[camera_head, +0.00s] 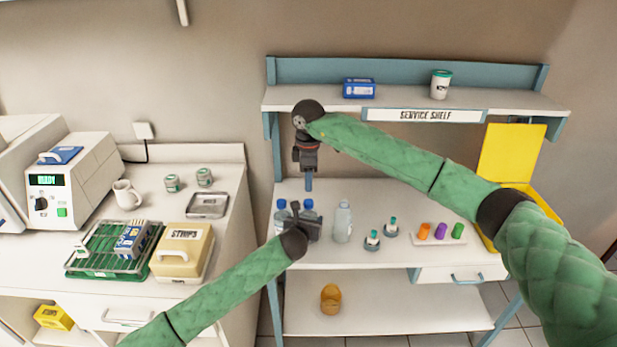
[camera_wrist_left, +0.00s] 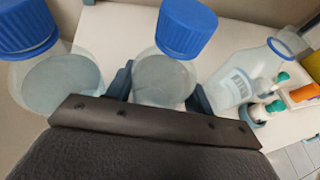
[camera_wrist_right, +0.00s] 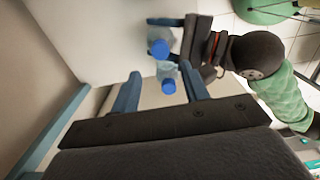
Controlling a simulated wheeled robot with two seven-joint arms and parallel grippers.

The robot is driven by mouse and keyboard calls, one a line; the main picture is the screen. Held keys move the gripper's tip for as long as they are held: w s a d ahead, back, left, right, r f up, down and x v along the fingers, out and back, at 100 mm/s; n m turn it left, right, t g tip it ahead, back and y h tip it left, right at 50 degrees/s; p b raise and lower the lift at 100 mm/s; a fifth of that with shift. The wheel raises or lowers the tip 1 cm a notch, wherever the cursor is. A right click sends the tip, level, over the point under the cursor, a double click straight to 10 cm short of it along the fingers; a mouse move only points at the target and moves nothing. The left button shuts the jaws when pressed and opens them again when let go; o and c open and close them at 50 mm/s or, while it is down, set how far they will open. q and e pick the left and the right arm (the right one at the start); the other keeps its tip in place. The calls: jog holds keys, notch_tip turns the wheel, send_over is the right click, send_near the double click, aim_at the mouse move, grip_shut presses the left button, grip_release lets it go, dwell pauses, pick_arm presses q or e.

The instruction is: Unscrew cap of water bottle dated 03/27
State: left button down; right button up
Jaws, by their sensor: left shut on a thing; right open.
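Two clear water bottles with blue caps stand side by side on the service table. My left gripper (camera_head: 303,226) is shut around the body of the right one (camera_wrist_left: 165,82), below its blue cap (camera_wrist_left: 187,30). The other blue-capped bottle (camera_wrist_left: 60,80) stands beside it, outside the fingers. A third clear bottle (camera_head: 343,222), without a blue cap, stands to the right. My right gripper (camera_head: 309,182) is open, empty and pointing down above the bottles. The right wrist view shows both caps, the held bottle's (camera_wrist_right: 158,47) and the other's (camera_wrist_right: 169,86). No date is readable.
Small teal-capped vials (camera_head: 372,240) and a tray with coloured caps (camera_head: 440,235) stand to the right. A yellow bin (camera_head: 510,160) is at the right end. The shelf (camera_head: 420,98) overhangs behind.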

aim_at(309, 201)
jog(key=shift+f, duration=4)
